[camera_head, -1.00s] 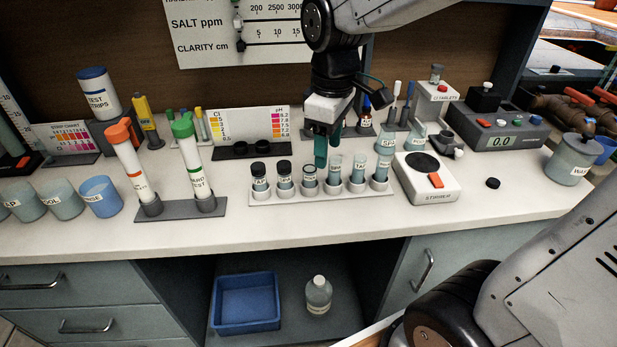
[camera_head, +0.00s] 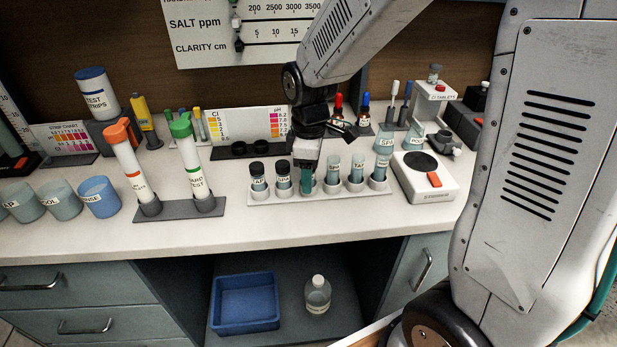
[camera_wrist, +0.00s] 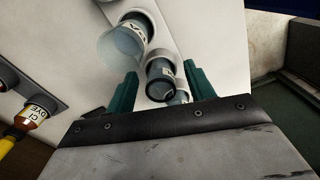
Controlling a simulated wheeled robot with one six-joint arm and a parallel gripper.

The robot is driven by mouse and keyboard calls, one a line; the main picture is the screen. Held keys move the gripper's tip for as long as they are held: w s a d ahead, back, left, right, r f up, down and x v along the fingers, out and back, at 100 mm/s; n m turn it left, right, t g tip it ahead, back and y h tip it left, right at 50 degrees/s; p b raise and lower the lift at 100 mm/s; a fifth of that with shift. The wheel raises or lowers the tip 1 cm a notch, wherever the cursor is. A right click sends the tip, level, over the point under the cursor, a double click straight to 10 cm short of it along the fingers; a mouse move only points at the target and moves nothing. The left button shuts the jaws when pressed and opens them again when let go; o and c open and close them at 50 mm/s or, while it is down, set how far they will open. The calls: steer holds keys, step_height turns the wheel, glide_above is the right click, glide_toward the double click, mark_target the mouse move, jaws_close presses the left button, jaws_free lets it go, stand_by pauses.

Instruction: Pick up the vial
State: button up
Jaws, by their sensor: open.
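A white rack (camera_head: 320,196) on the counter holds several small labelled vials in a row. Two vials at its left end have black caps, one of them this vial (camera_head: 258,178); clear vials such as this one (camera_head: 357,169) stand to the right. My gripper (camera_head: 307,188) points down over the rack, its teal fingers at the third position, hiding what stands there. In the wrist view my open fingers (camera_wrist: 160,92) stand either side of a labelled vial with a dark rim (camera_wrist: 160,80). Another clear vial (camera_wrist: 128,40) is beside it. I cannot tell whether the fingers touch the vial.
Two tall tubes with orange (camera_head: 122,132) and green caps (camera_head: 181,126) stand left of the rack. A white stirrer (camera_head: 425,180) is close to its right. Dropper bottles (camera_head: 364,108) stand behind. The counter in front (camera_head: 300,228) is clear.

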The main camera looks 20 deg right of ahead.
steer(key=c, duration=1)
steer(key=shift+c, duration=0.2)
